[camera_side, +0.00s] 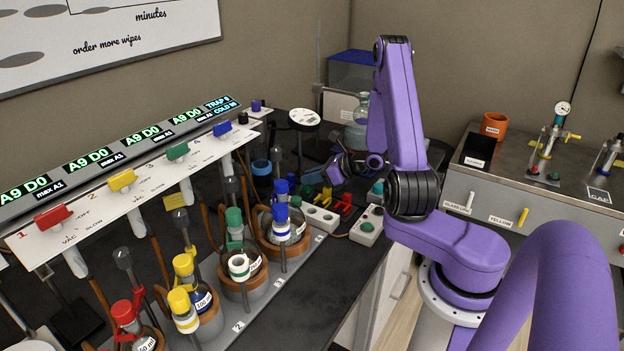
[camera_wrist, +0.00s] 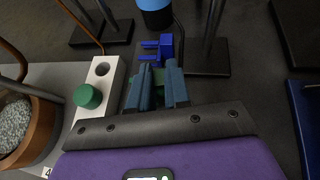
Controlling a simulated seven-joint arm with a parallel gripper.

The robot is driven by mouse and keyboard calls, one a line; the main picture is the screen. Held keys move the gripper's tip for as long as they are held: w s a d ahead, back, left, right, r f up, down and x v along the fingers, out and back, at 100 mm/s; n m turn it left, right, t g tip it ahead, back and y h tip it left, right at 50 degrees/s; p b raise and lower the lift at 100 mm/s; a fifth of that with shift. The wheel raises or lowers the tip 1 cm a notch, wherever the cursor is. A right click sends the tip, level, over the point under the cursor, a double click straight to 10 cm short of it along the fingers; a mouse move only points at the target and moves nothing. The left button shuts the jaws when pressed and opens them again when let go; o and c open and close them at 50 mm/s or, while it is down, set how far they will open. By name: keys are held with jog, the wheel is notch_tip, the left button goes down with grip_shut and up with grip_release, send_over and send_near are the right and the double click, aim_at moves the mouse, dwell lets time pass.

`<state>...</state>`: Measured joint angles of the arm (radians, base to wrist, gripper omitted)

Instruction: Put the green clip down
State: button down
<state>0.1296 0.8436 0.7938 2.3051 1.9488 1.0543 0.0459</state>
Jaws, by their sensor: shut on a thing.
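My gripper (camera_side: 335,176) is low over the dark bench, behind the flask row. In the wrist view its two blue-grey fingers (camera_wrist: 160,78) are close together, shut on the green clip.
A blue clip (camera_wrist: 166,46) lies just beyond the fingertips. A white block (camera_wrist: 98,92) with a hole and a green stopper (camera_wrist: 88,96) stands to the left. A red clip (camera_side: 343,204) lies near the bench edge. Stand bases and rods (camera_wrist: 207,55) crowd the far side.

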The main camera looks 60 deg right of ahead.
jog(key=shift+f, duration=0.4)
jog(key=shift+f, duration=0.1)
jog(key=c, duration=1.1)
grip_release()
